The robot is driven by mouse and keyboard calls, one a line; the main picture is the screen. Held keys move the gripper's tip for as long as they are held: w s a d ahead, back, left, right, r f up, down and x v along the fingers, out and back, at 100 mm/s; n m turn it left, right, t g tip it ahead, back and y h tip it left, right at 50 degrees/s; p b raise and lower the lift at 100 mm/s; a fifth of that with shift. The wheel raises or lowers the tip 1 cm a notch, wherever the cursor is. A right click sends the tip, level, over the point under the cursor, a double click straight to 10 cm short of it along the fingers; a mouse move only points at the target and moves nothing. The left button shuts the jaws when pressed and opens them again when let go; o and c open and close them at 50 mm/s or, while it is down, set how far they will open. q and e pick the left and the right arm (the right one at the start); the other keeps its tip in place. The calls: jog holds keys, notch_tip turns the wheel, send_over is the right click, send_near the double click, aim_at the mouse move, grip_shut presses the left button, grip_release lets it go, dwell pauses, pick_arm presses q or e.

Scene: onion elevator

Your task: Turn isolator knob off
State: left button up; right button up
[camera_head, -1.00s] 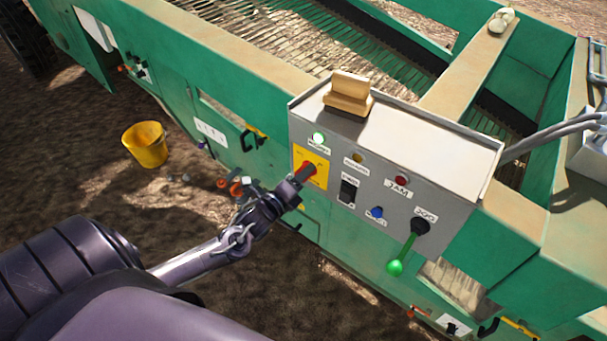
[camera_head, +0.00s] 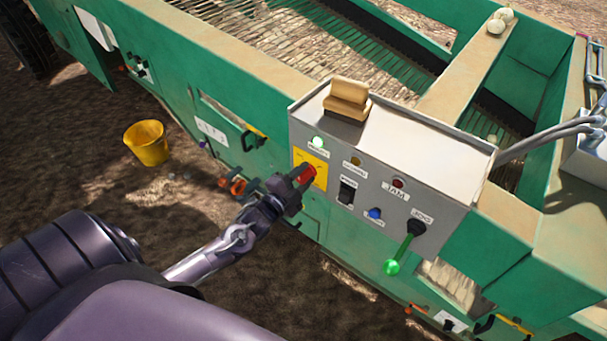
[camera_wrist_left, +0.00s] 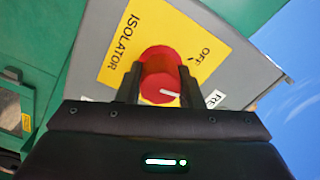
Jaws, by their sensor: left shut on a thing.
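The red isolator knob (camera_head: 307,173) sits on a yellow plate (camera_head: 318,158) at the left end of the grey control box. It shows large in the left wrist view (camera_wrist_left: 160,70), with a white mark on its face pointing to the right. The plate reads "ISOLATOR", with "OFF" at the knob's upper right. My left gripper (camera_head: 299,176) is shut on the knob, one dark finger on each side of it, as the left wrist view (camera_wrist_left: 160,92) shows. The fingers hide part of the knob's sides. My right gripper is not in view.
A yellow bucket (camera_head: 146,144) stands on the ground at left.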

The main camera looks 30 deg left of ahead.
pick_arm(q)
jog(key=n, duration=0.3)
jog(key=shift+a+n+p, duration=0.1)
jog(key=shift+n+p, duration=0.25)
jog(key=shift+n, duration=0.05)
jog(key=shift+n+p, duration=0.3)
jog(key=shift+n, duration=1.2)
jog(key=o, duration=1)
jog(key=shift+c, duration=0.2)
jog(key=s+b, duration=0.1)
jog(key=s, duration=0.6)
jog(key=shift+s+a, duration=0.35)
jog(key=shift+s, duration=0.05)
